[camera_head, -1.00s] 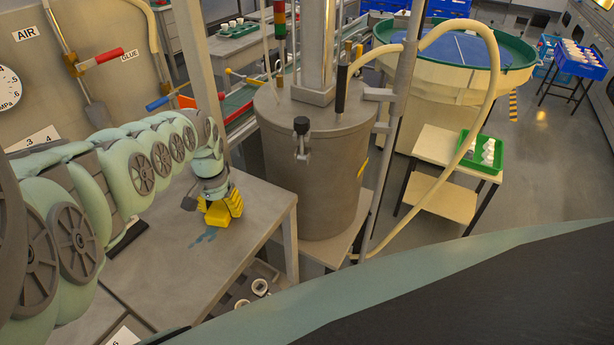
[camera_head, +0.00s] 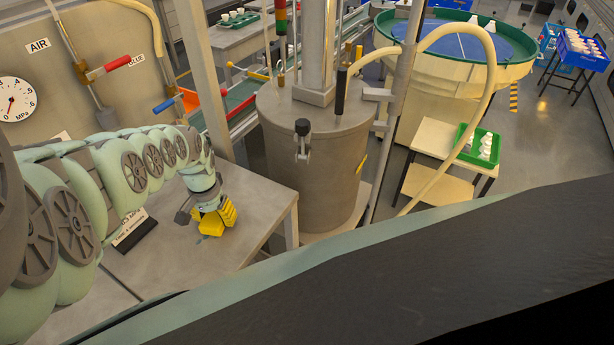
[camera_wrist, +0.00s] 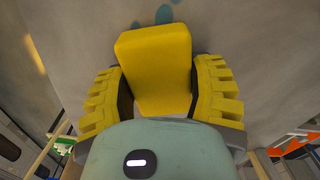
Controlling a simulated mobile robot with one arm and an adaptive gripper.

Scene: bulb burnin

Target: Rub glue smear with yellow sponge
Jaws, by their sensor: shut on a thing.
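My gripper (camera_head: 214,218) is shut on the yellow sponge (camera_head: 210,225), low over the grey table (camera_head: 250,205). In the wrist view the sponge (camera_wrist: 155,65) sits between the two yellow ribbed fingers of my gripper (camera_wrist: 157,85), its far end sticking out past them. The blue glue smear (camera_wrist: 164,14) shows as small spots just beyond the sponge's far end. In the head view only a small bit of the smear (camera_head: 203,238) shows beside the sponge. I cannot tell whether the sponge touches the table or how much smear lies under it.
A dark-based sign (camera_head: 132,232) stands on the table left of my gripper. A large grey tank (camera_head: 315,160) with a hose stands just right of the table. The table is bare between my gripper and its right edge.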

